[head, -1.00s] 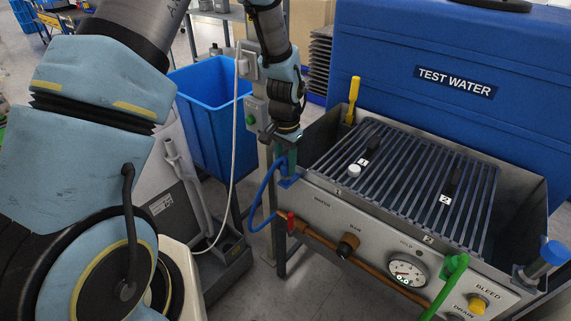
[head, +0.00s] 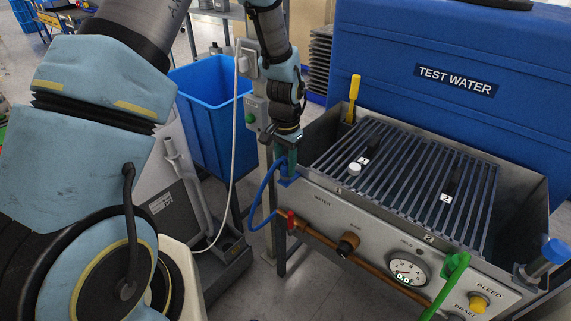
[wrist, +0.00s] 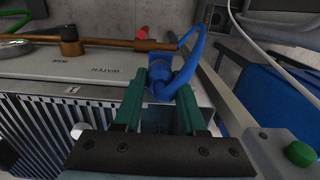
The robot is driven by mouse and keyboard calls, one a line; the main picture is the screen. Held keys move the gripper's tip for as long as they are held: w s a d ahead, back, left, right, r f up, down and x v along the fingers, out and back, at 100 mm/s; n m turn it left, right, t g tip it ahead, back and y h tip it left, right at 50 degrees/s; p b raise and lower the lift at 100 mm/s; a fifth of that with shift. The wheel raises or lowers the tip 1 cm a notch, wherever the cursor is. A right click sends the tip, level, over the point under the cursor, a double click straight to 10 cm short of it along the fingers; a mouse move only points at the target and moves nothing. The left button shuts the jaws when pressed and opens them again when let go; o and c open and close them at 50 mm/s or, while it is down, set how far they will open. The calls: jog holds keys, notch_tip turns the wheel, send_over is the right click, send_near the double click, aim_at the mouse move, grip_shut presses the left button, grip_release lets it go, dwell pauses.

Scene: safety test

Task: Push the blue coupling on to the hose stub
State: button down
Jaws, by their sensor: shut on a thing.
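My gripper (head: 287,163) points down at the near left corner of the steel test rig (head: 322,202). In the wrist view its two green fingers (wrist: 158,112) are shut on the blue coupling (wrist: 160,72), which shows between and just beyond the fingertips. A blue hose (head: 262,195) loops from the coupling down to the rig's front; it also shows in the wrist view (wrist: 190,62). The hose stub cannot be made out, and I cannot tell how far the coupling sits on it.
A slatted grate (head: 400,180) with tags 1 and 2 covers the rig's trough. A copper pipe (head: 330,245), a gauge (head: 407,269) and a green lever (head: 447,280) are on its front. A blue bin (head: 205,120) and white cable (head: 234,150) are left of my gripper.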

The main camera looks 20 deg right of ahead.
jog(key=shift+f, duration=0.2)
jog(key=shift+c, duration=2)
grip_release()
jog(key=shift+r, duration=0.1)
notch_tip(320, 180, up, 11)
jog(key=b, duration=0.2)
jog(key=shift+b, duration=0.35)
jog(key=shift+f, duration=0.2)
jog(key=s+a+r+n, duration=0.2)
jog(key=a+n, duration=0.3)
jog(key=a, duration=1)
jog(key=s+a+r+n+t, duration=0.1)
jog(key=a+n, duration=0.5)
jog(key=a, duration=0.9)
jog(key=shift+s+r+t, duration=0.3)
jog(key=shift+s+r, duration=0.15)
jog(key=shift+r, duration=0.25)
